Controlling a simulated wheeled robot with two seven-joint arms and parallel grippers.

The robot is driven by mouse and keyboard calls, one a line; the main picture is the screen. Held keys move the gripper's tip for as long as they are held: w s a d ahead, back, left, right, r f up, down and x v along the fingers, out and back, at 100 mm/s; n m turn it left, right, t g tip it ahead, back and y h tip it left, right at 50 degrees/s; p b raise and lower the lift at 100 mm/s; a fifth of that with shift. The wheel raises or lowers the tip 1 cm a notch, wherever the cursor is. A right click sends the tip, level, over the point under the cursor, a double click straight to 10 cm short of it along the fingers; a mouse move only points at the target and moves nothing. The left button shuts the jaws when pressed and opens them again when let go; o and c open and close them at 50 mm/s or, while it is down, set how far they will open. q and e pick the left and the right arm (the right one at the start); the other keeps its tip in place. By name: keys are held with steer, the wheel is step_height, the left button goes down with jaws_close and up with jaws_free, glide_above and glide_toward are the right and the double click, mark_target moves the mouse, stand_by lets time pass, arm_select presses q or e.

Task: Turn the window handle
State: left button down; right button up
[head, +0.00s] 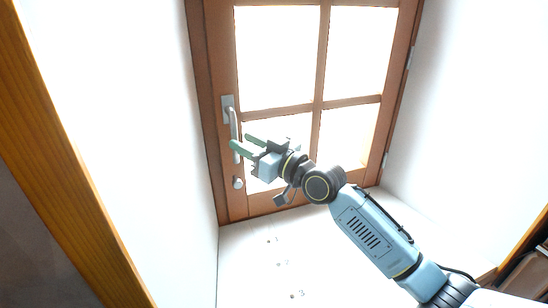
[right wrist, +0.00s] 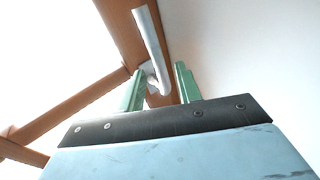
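The window handle (head: 234,124) is a silver lever on the left stile of a brown wooden window (head: 228,60). The lever points downward from its mounting plate. My right gripper (head: 240,142) is at the lever, with its two green fingers apart. In the right wrist view, the handle (right wrist: 150,42) shows beyond my right gripper (right wrist: 160,69), and its curved end appears between the two fingertips. I cannot tell whether a finger touches it. Part of the lever is hidden behind a finger in the head view. My left gripper is out of view.
A small round silver fitting (head: 238,183) sits on the stile below the handle. White walls flank the window on both sides. The white surface (head: 250,265) below carries small numbered marks. A brown wooden edge (head: 60,130) runs along the left.

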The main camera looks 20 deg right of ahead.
steer(key=r+b+v, duration=0.1)
steer(key=v, duration=0.8)
steer(key=shift+f, duration=0.4)
steer(key=shift+s, duration=0.1)
